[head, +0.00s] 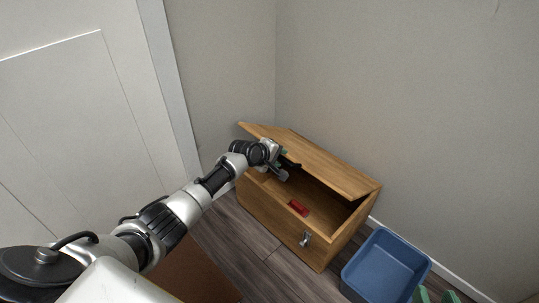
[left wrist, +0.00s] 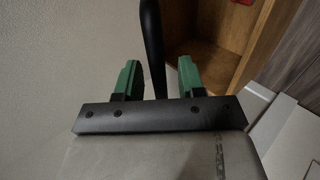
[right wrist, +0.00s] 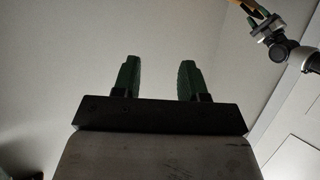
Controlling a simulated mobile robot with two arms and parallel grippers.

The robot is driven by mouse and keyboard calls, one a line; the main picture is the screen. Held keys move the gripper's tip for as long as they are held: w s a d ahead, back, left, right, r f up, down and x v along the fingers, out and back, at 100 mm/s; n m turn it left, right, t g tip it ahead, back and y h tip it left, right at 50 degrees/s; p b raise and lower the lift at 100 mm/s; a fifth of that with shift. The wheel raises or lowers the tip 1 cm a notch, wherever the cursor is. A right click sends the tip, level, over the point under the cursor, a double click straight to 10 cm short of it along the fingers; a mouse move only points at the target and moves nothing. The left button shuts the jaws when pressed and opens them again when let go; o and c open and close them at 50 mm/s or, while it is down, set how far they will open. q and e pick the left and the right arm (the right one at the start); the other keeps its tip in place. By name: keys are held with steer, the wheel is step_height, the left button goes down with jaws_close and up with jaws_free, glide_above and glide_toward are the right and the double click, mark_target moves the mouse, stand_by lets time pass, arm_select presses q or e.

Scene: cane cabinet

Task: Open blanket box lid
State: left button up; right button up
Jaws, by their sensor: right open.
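The wooden blanket box (head: 270,212) stands in the corner. Its lid (head: 325,165) is partly raised, with a dark gap under it. My left gripper (head: 283,163) is at the lid's front edge. In the left wrist view its green fingers (left wrist: 157,78) are spread apart, with a black bar (left wrist: 152,40) between them. I cannot tell whether the bar touches a finger. My right gripper (head: 437,295) shows at the bottom right of the head view. In the right wrist view its fingers (right wrist: 160,80) are apart and empty.
A red object (head: 298,208) lies at the box's front, under the raised lid. A metal latch (head: 305,240) is on the front face. A blue bin (head: 385,265) stands on the floor to the right. Walls rise close behind the box, and a white door (head: 80,120) is at left.

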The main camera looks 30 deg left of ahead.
arm_select(q)
steer(key=p+v, duration=0.5)
steer(key=v, duration=0.5)
steer(key=shift+s+r, duration=0.2)
steer(key=shift+s, duration=0.05)
arm_select(e)
steer(key=s+d+f+g+h, duration=0.1)
steer(key=s+d+f+g, duration=0.1)
steer(key=s+g, duration=0.3)
steer(key=s+d+f+g+h, duration=0.1)
steer(key=s+d+f+g, duration=0.1)
steer(key=s+g, duration=0.2)
steer(key=s, duration=0.2)
steer(key=shift+s+d+f+m+g+h, duration=0.2)
steer(key=shift+s+f+m+g+h, duration=0.1)
steer(key=shift+f+g, duration=0.1)
arm_select(q)
steer(key=shift+a, duration=0.1)
